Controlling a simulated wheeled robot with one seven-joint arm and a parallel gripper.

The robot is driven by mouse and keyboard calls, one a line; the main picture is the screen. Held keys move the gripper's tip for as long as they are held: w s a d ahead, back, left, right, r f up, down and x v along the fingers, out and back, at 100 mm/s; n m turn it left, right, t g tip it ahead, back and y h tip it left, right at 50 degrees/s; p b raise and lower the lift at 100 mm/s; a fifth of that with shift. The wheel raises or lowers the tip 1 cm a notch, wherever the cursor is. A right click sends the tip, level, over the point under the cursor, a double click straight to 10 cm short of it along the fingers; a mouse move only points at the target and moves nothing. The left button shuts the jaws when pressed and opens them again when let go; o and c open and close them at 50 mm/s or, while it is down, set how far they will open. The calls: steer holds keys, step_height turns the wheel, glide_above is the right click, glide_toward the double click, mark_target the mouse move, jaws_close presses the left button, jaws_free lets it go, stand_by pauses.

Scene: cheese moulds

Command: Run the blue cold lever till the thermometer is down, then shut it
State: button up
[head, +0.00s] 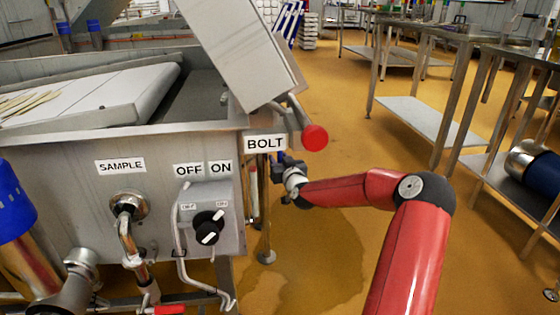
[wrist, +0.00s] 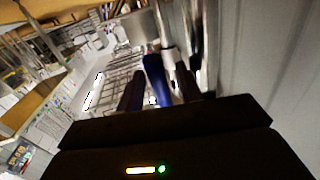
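The blue lever (wrist: 154,78) shows in the wrist view beside a shiny metal pipe (wrist: 167,28). It lies between the two dark fingers of my gripper (wrist: 160,92), close to the left finger. A narrow gap seems to show on its right, so the fingers look open around it. In the head view my gripper (head: 287,168) is beyond the right end of the steel vat (head: 70,165), below the BOLT label. I cannot make out a thermometer in either view.
The vat's front carries a SAMPLE tap (head: 128,208) and an OFF/ON switch box (head: 212,225). A red knob (head: 315,138) sticks out above my forearm. A blue-topped cylinder (head: 12,200) is at left. Steel tables (head: 425,120) stand at right, with open floor between.

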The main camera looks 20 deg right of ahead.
jaws_close()
steer(key=shift+r, duration=0.1)
stand_by(0.3)
